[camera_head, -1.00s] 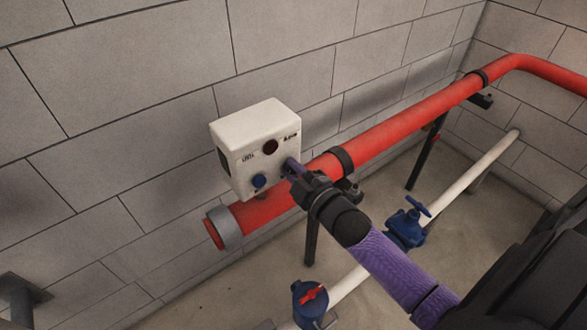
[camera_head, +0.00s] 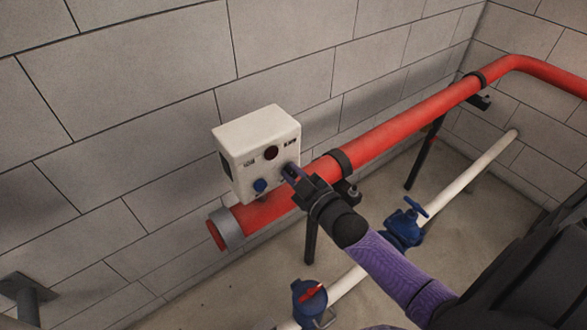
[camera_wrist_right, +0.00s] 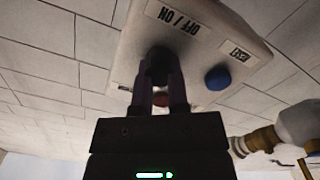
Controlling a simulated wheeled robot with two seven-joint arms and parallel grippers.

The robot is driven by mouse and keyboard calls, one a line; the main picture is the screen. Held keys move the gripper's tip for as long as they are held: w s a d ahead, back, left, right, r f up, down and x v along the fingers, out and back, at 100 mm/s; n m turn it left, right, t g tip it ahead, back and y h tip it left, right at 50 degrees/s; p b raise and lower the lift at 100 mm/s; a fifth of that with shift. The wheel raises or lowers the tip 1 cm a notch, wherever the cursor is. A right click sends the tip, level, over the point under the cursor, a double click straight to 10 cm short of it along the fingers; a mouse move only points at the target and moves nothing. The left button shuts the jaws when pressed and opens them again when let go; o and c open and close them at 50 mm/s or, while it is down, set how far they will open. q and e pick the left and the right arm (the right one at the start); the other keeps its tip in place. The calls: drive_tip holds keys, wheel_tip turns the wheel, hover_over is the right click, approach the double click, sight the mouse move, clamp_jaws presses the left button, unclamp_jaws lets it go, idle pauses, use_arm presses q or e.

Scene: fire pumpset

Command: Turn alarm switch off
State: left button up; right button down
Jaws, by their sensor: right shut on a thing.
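The white alarm box (camera_head: 236,140) is on the block wall above the end of the red pipe. It carries a dark round lamp (camera_head: 271,153) and a blue button (camera_head: 260,185). My right gripper (camera_head: 290,171) reaches the lower right of the box's face. In the right wrist view my right gripper (camera_wrist_right: 160,78) is shut on a dark switch knob (camera_wrist_right: 159,56) under the label "OFF / ON". The fingers partly hide the knob, so I cannot tell its position. The blue button (camera_wrist_right: 217,78) sits beside them under "RESET". My left gripper is not in view.
The thick red pipe (camera_head: 405,117) runs along the wall just below and right of the box. A white pipe (camera_head: 470,168) with blue valves (camera_head: 405,223) lies lower, under my right arm. The wall left of the box is clear.

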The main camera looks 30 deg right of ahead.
drive_tip(key=shift+d+r+m+p, duration=0.1)
drive_tip(key=shift+m+p, duration=0.3)
drive_tip(key=shift+m, duration=1.25)
drive_tip(key=shift+r+m+p, duration=0.1)
drive_tip(key=shift+m+p, duration=0.3)
drive_tip(key=shift+m, duration=1.25)
drive_tip(key=c, duration=0.6)
unclamp_jaws()
drive_tip(key=shift+f, duration=0.1)
drive_tip(key=shift+c, duration=0.2)
drive_tip(key=shift+s, duration=0.1)
drive_tip(key=s+p, duration=0.1)
drive_tip(key=s, duration=0.8)
drive_tip(key=shift+s+d, duration=0.35)
drive_tip(key=shift+d, duration=0.05)
